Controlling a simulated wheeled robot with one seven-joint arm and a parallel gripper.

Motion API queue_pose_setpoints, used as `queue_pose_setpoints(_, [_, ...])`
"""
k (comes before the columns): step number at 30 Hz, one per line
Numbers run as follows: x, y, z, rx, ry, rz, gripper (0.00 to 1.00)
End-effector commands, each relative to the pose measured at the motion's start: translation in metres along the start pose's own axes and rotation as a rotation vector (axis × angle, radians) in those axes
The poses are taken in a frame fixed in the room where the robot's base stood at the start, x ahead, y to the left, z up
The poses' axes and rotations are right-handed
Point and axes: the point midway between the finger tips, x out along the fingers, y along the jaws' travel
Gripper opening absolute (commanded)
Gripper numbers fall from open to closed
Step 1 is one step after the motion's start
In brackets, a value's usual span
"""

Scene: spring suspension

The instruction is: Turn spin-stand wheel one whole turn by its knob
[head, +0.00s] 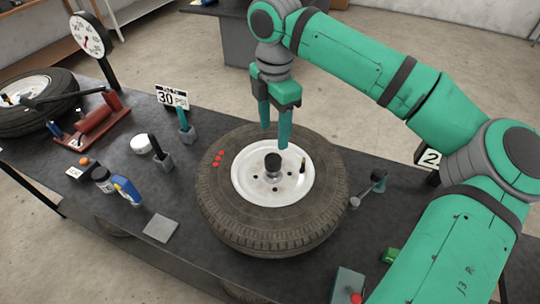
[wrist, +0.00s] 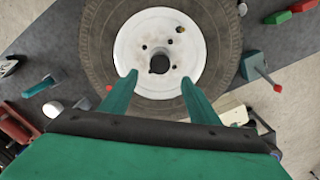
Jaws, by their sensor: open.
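The wheel lies flat on the dark bench, with a black tyre (head: 225,200) around a white rim (head: 250,185). A dark round hub piece (head: 273,162) stands at its centre, and it also shows in the wrist view (wrist: 159,63). A small dark upright peg (head: 303,164) stands on the rim to the right of the hub; it shows in the wrist view (wrist: 180,29) near the rim's far edge. I cannot tell for sure whether this peg is the knob. My gripper (head: 275,138) is open and empty, pointing down above the wheel. Its fingers (wrist: 158,80) appear apart from hub and peg.
A small grey stand with a lever (head: 372,188) is close right of the tyre. A "30 PSI" sign (head: 172,98), a dial gauge (head: 90,34), a red tool (head: 97,122) and another wheel (head: 38,112) are left.

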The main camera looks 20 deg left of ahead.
Motion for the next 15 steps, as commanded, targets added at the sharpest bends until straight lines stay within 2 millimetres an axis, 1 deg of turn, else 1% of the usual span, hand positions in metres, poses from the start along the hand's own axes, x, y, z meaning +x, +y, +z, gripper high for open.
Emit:
queue_pose_setpoints(5, [0.019,-0.002,-0.001,-0.003,-0.001,-0.008,0.56])
queue_pose_setpoints(15, [0.078,-0.001,0.0,0.0,0.0,-0.004,0.56])
